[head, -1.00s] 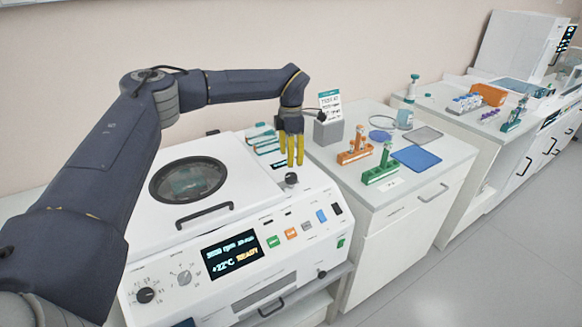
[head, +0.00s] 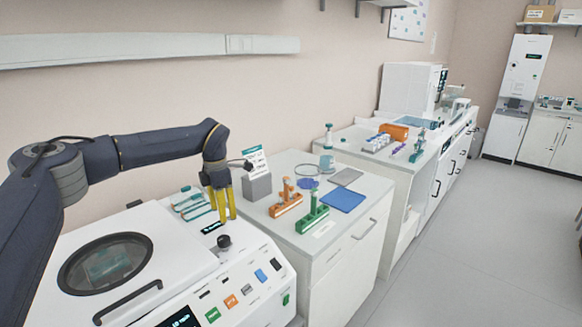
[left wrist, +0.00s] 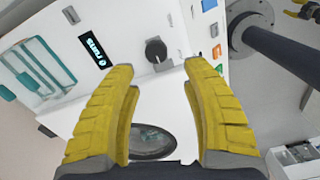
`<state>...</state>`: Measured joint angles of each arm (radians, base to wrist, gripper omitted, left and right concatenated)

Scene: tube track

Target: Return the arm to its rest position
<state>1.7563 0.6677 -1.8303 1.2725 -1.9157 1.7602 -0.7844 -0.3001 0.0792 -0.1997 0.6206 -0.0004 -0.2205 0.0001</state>
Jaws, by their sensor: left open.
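My left gripper (head: 221,218) has yellow fingers and hangs, apart and empty, over the right rear of the white centrifuge. The left wrist view shows its two fingers (left wrist: 163,68) spread with nothing between them. The centrifuge (head: 185,245) has a closed lid with a round dark window (head: 105,263) and a black knob (head: 224,241). The knob lies just below the fingertips in the picture. Yellow fingers of my right gripper (left wrist: 302,11) show at the top right corner of the left wrist view, too cut off to judge.
Right of the centrifuge, a white counter holds a grey block with a sign (head: 257,187), an orange tube rack (head: 286,203), a green tube rack (head: 312,220) and a blue mat (head: 343,200). Teal-edged racks (head: 191,204) lie behind the gripper. Open floor (head: 470,240) lies at the right.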

